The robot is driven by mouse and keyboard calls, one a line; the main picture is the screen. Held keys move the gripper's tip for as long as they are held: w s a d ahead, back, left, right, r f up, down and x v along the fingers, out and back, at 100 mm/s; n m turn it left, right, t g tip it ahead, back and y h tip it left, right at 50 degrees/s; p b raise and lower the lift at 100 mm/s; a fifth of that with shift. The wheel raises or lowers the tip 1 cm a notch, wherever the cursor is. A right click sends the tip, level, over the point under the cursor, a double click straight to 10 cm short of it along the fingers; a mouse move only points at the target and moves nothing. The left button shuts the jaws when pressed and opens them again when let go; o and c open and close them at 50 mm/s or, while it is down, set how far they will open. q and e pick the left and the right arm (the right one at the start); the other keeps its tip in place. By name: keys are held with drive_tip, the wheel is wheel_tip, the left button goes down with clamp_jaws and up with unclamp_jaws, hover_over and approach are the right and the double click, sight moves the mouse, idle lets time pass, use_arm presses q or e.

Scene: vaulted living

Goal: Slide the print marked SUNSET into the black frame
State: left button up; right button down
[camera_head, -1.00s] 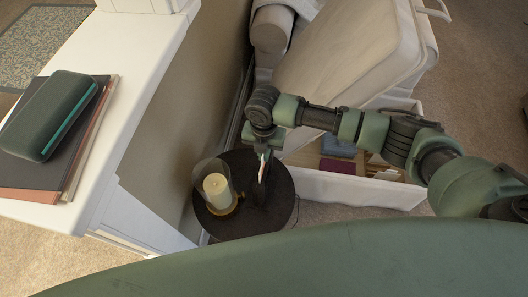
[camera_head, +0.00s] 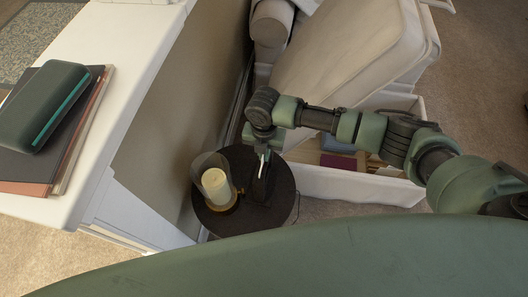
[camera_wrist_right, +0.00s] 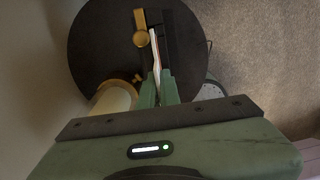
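My right gripper (camera_head: 264,147) is above a small round dark table, pointing down. In the right wrist view its fingertips (camera_wrist_right: 158,92) are close together on a thin, pale, edge-on sheet (camera_wrist_right: 155,60), which looks like the print. Its face and any SUNSET marking cannot be read. The sheet also shows as a white sliver (camera_head: 262,166) in the head view. A black upright piece (camera_wrist_right: 169,38), apparently the black frame, stands on the table right beside the sheet. I cannot tell whether the sheet is inside its slot. My left gripper is out of view.
A candle in a glass holder (camera_head: 215,187) stands on the round table (camera_head: 231,225), left of the gripper. A brass piece (camera_wrist_right: 140,28) is close to the sheet. A white sofa (camera_head: 355,50) and an open box (camera_head: 345,188) are to the right, a white counter (camera_head: 115,60) to the left.

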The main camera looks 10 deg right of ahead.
drive_tip(key=shift+f, duration=0.35)
drive_tip(key=shift+s, duration=0.15)
drive_tip(key=shift+f, duration=0.1)
drive_tip(key=c, duration=1.6)
unclamp_jaws()
drive_tip(key=shift+s, duration=0.1)
drive_tip(key=shift+o, duration=0.2)
drive_tip(key=shift+f, duration=0.2)
drive_tip(key=shift+d, duration=0.1)
wheel_tip(320, 180, up, 9)
drive_tip(key=shift+w+a+b, duration=0.3)
drive_tip(key=shift+a, duration=0.05)
drive_tip(key=shift+f, duration=0.1)
